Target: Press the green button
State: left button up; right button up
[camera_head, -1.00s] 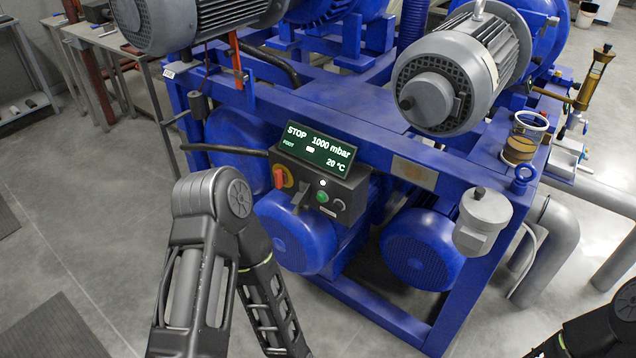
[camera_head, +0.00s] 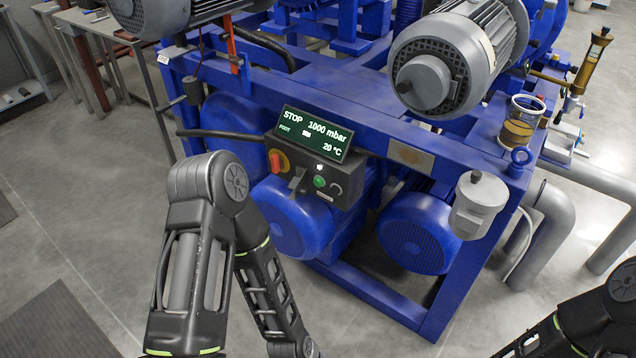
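The green button (camera_head: 319,182) is a small round button on the front of a dark control box (camera_head: 340,190), below its tilted display. The display (camera_head: 314,133) reads STOP, 1000 mbar and 20 °C. A red-orange rotary switch (camera_head: 276,160) is on the box's left side, and a dark knob is right of the button. My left arm bends in at the lower left, in front of and below the box, clear of the button. Its gripper is below the picture's edge. My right arm shows at the lower right corner, and its gripper is out of view.
The box is mounted on a blue machine frame (camera_head: 380,295). Blue motors (camera_head: 420,238) sit beneath, and grey motors (camera_head: 450,65) above. A grey canister (camera_head: 480,205) and grey pipes stand at the right. A black cable (camera_head: 222,134) runs to the box. Open floor lies at the left.

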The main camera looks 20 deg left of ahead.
pick_arm(q)
grip_shut()
dwell(0.4)
dwell(0.4)
dwell(0.4)
pick_arm(e)
grip_shut()
